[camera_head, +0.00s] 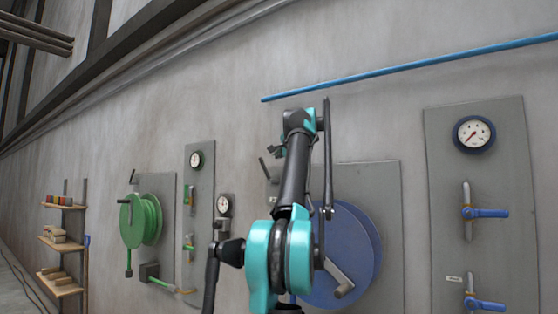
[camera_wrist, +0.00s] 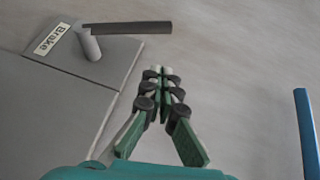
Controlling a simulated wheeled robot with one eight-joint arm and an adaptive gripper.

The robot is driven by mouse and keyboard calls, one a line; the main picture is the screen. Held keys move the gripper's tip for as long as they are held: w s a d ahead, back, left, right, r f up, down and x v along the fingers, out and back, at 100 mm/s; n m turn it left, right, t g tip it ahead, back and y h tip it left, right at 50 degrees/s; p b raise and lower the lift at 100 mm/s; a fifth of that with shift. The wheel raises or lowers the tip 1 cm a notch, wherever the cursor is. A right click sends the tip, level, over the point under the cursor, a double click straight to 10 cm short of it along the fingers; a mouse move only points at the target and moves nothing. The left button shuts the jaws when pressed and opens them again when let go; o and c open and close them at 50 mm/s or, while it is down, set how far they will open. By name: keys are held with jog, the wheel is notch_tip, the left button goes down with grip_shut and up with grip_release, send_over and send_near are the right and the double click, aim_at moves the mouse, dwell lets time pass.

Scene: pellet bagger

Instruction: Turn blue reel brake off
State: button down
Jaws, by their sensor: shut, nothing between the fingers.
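The blue reel (camera_head: 358,245) is mounted on a grey wall panel (camera_head: 385,190), partly hidden behind my arm in the head view. Its crank handle sticks out at the lower front. A dark brake lever (camera_head: 264,168) stands tilted at the panel's upper left. In the wrist view the brake lever (camera_wrist: 128,28) is a dark bar reaching right from a light grey post (camera_wrist: 88,45), beside a white label reading "Brake" (camera_wrist: 49,40). My gripper (camera_wrist: 162,72) is shut and empty, below the bar in that view and apart from it. The head view does not show its fingertips clearly.
A blue pipe (camera_head: 410,72) runs along the wall above. A right panel (camera_head: 510,180) carries a gauge and blue-handled valves. A green reel (camera_head: 142,222), more gauges and shelves (camera_head: 60,240) are to the left. Bare wall lies right of the brake bar's post.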

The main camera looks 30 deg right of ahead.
jog(key=s+a+r, duration=0.2)
jog(key=s+r, duration=0.1)
jog(key=s, duration=0.5)
jog(key=shift+a+r, duration=0.35)
